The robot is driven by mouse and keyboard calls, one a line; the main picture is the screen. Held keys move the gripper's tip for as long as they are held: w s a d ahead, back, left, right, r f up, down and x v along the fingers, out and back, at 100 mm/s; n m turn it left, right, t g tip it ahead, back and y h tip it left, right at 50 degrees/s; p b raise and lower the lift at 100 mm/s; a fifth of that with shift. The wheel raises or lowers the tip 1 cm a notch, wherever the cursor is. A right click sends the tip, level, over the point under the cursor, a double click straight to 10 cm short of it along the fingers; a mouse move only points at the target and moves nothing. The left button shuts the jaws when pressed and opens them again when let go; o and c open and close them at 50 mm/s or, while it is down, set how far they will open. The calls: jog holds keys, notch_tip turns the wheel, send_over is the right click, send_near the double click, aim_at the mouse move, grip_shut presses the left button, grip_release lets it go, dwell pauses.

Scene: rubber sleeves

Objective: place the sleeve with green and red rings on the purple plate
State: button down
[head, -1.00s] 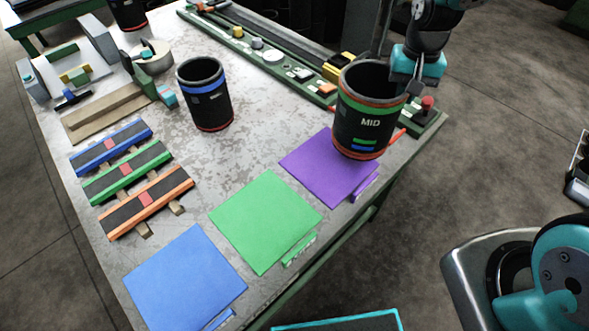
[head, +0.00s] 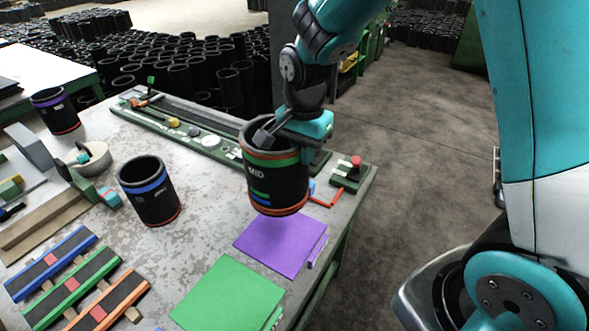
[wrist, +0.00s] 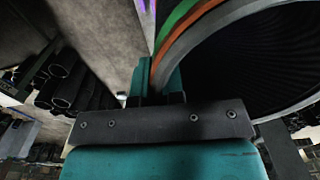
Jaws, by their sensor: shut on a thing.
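The black sleeve (head: 277,180) has a green ring near its top and a red-orange ring at its base, with "MID" on its side. My gripper (head: 268,134) is shut on its rim wall and holds it upright. In the wrist view, the sleeve's rim and rings (wrist: 190,38) pass between the fingers of my gripper (wrist: 155,85). The purple plate (head: 285,247) lies flat near the table's right edge. The sleeve's base overlaps the plate's far edge in the head view and appears to hang above it. The exact gap is hard to tell.
A green plate (head: 228,297) lies in front of the purple one. A blue-ringed sleeve (head: 149,192) stands to the left and a purple-ringed sleeve (head: 55,111) farther back. A green rail fixture (head: 190,130) runs along the back. A red button box (head: 346,174) stands at right.

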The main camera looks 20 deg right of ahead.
aim_at(302, 207)
notch_tip(302, 207, down, 17)
jog(key=p, duration=0.3)
jog(key=shift+r, duration=0.15)
jog(key=shift+f, duration=0.2)
jog(key=c, duration=1.2)
grip_release()
jog(key=shift+c, duration=0.2)
jog(key=shift+r, duration=0.15)
